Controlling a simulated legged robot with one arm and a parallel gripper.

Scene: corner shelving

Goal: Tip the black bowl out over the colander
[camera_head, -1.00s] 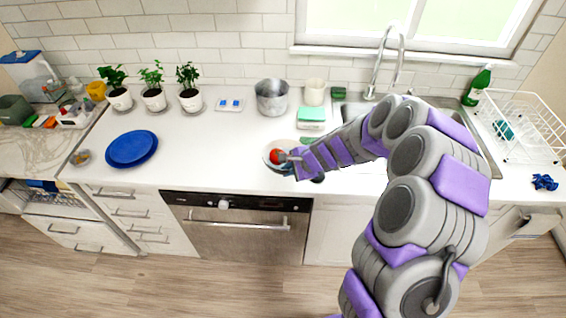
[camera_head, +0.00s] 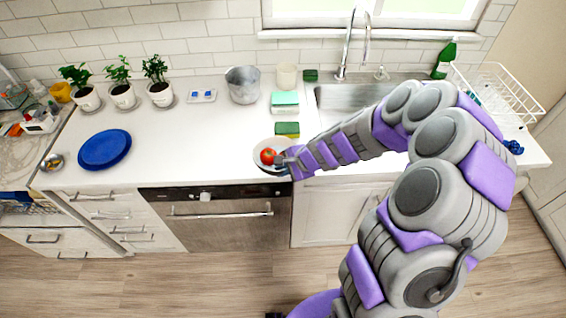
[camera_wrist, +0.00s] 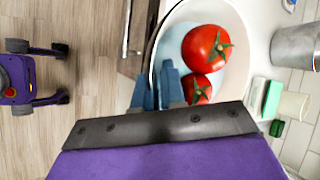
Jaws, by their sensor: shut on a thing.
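The bowl (camera_head: 259,147) is at the counter's front edge, white inside with a dark outer edge in the wrist view (camera_wrist: 235,75). It holds two red tomatoes (camera_wrist: 206,48); one tomato (camera_head: 268,156) shows in the head view. My gripper (camera_head: 284,165) is shut on the bowl's near rim; its blue fingers (camera_wrist: 155,82) straddle the rim in the wrist view. The bowl looks about level; whether it touches the counter I cannot tell. A grey metal vessel (camera_head: 243,86), which seems to be the colander, stands near the back wall. Its side shows in the wrist view (camera_wrist: 297,46); its inside is unclear.
Green-and-white sponges (camera_head: 285,99) and a pale cup (camera_head: 286,76) stand right of the vessel. The sink (camera_head: 330,97) is further right. A blue plate (camera_head: 105,149) and potted plants (camera_head: 160,92) are on the left. The counter between plate and bowl is clear.

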